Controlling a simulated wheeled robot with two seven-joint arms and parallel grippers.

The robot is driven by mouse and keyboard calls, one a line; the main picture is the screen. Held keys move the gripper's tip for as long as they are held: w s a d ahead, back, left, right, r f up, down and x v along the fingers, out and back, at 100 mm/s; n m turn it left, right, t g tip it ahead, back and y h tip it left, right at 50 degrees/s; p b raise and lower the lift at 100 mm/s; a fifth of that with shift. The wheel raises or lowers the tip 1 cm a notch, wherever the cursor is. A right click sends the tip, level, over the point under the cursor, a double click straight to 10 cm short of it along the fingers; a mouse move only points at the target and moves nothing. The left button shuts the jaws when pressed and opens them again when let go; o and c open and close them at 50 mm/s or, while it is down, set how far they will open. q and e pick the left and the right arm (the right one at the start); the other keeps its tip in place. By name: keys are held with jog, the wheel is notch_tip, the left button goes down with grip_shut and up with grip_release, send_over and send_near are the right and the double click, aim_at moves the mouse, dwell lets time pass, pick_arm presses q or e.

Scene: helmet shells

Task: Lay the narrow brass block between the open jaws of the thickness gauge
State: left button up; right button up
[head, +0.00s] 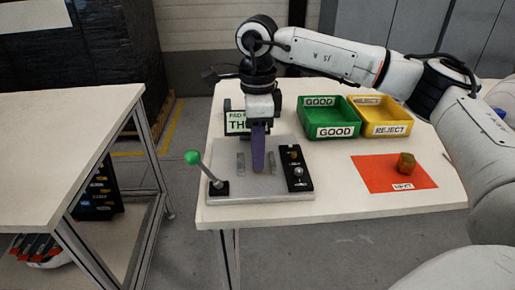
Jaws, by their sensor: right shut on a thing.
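My right gripper (258,168) points straight down over the thickness gauge (222,192), a grey plate on the white table. Its purple fingers are between the gauge's two upright grey jaws (241,162), (272,161), which stand apart. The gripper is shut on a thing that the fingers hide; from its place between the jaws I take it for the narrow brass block. I cannot tell whether it touches the plate. A brownish, brass-coloured block (406,163) sits on the orange mat (370,175) at the right. My left gripper is not in view.
A green-knobbed lever (192,158) stands at the gauge's left. A black panel (299,180) lies on its right side. A sign (235,122) stands behind it. Green GOOD (335,132) and yellow REJECT (386,130) trays are at the back. Another table (60,130) stands left across a gap.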

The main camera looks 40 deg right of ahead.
jog(key=shift+f, duration=0.15)
jog(key=o, duration=1.3)
notch_tip(320, 180, up, 10)
jog(key=shift+r+p, duration=0.25)
jog(key=shift+p, duration=0.45)
jog(key=shift+s+f, duration=0.1)
